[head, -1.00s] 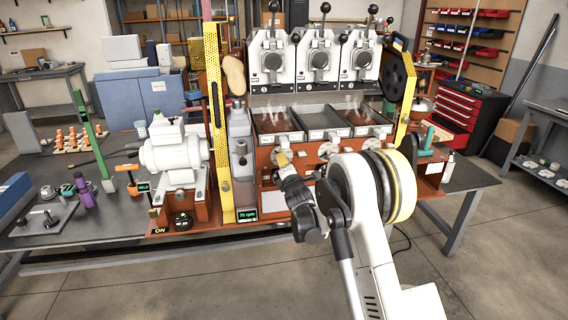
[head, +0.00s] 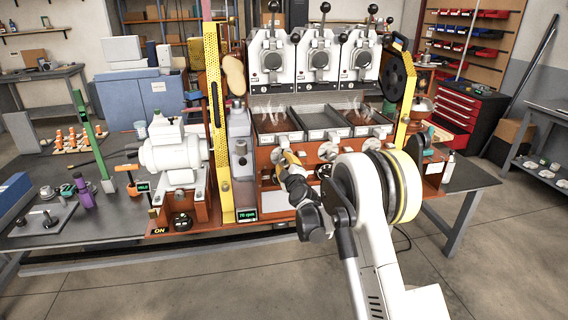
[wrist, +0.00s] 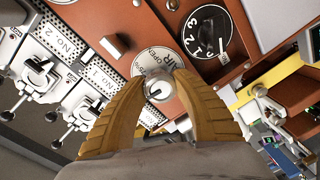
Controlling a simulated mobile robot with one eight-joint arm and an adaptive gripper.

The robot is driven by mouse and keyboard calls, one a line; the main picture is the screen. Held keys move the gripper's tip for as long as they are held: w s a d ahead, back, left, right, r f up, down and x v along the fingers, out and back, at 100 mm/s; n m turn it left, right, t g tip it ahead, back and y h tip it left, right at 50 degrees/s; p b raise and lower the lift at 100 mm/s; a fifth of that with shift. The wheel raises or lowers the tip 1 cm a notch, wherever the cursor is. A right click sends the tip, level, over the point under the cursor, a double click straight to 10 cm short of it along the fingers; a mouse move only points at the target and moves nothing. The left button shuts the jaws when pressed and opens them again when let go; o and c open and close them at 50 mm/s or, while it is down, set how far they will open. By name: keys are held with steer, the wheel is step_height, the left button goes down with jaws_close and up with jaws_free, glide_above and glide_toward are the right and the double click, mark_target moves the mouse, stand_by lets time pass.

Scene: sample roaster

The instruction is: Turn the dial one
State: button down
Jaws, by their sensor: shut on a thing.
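The round silver dial (wrist: 160,89) with a white disc behind it, lettered "AIR" and "OPEN", is in the middle of the wrist view. My gripper (wrist: 162,77) has its two yellow fingers on either side of this dial and is shut on it. In the head view my gripper (head: 288,160) is at the leftmost of the silver dials (head: 278,154) on the orange roaster front, below the left tray. The gripper hides part of that dial. The dial's exact pointer setting cannot be read.
A black dial (wrist: 210,30) numbered 1, 2, 3 sits close by on the orange panel. Two more silver dials, one in the middle (head: 327,151) and one at right (head: 376,133), are on the front. A yellow perforated post (head: 218,130) stands left of my gripper.

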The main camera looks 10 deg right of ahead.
steer(key=m, duration=0.5)
steer(key=shift+m+t+y+b, duration=0.3)
steer(key=shift+m+b, duration=0.05)
steer(key=shift+m, duration=2.05)
steer(key=c, duration=1)
jaws_free()
steer(key=shift+a, duration=0.1)
steer(key=shift+o, duration=0.2)
steer(key=shift+s, duration=0.1)
steer(key=s, duration=1.1)
steer(key=shift+s+d, duration=0.4)
steer(key=shift+d, duration=0.05)
